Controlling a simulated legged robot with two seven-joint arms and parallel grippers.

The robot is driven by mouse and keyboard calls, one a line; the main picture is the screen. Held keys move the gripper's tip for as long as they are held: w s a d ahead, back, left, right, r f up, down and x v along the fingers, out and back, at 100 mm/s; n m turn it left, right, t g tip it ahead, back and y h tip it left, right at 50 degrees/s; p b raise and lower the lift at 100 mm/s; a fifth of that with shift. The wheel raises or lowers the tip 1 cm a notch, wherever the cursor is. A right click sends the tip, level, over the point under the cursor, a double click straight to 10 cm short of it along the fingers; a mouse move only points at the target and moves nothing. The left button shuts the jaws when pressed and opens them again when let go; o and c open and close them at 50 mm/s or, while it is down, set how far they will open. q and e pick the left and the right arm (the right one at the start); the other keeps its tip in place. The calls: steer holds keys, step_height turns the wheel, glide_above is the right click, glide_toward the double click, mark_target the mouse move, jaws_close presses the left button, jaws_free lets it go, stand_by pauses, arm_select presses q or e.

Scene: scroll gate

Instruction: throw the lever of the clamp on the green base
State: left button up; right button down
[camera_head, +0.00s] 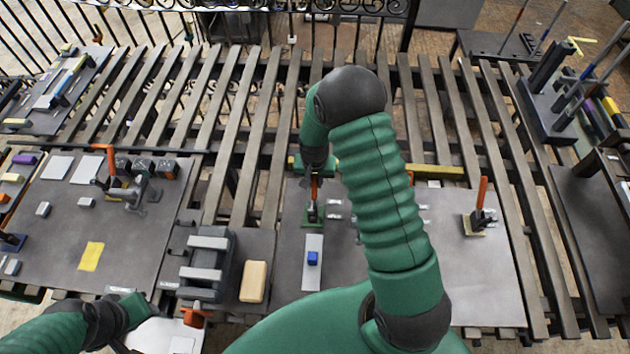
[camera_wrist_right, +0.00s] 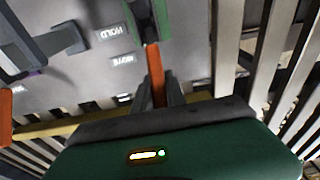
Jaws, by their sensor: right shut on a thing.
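The clamp on the green base (camera_head: 313,214) stands on the grey board in the middle of the head view. Its orange lever (camera_head: 315,188) points up, toward my right gripper (camera_head: 316,172). In the right wrist view the lever (camera_wrist_right: 154,70) runs between the fingers of my right gripper (camera_wrist_right: 163,95), which is shut on it. Part of the green base (camera_wrist_right: 163,18) shows at the top edge there; the rest of the clamp is cut off. My left gripper (camera_head: 132,312) is low at the left, away from the clamp; its fingers are unclear.
A clamp on a yellow base (camera_head: 476,222) with an upright orange lever stands to the right. A blue block (camera_head: 313,258) lies on a light strip in front of the green base. My right arm hides part of the board. A black block fixture (camera_head: 207,265) stands to the left.

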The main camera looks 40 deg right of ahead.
mark_target(314, 186)
steer(key=shift+s+a+r+t+h+b, duration=0.3)
steer(key=shift+t+h+b, duration=0.2)
steer(key=shift+t+b, duration=0.1)
steer(key=shift+s+a+r+t+h+b, duration=0.3)
steer(key=shift+t+h+b, duration=0.2)
steer(key=shift+t, duration=0.1)
steer(key=shift+s+a+r+t+h+b, duration=0.3)
steer(key=shift+t+h, duration=0.1)
steer(key=shift+t, duration=0.1)
steer(key=shift+s+a+r+t+h+b, duration=0.15)
steer(key=shift+s+t+h+b, duration=0.1)
steer(key=shift+t+h, duration=0.2)
steer(key=c, duration=1.5)
jaws_free()
steer(key=shift+o, duration=0.7)
steer(key=shift+r, duration=0.1)
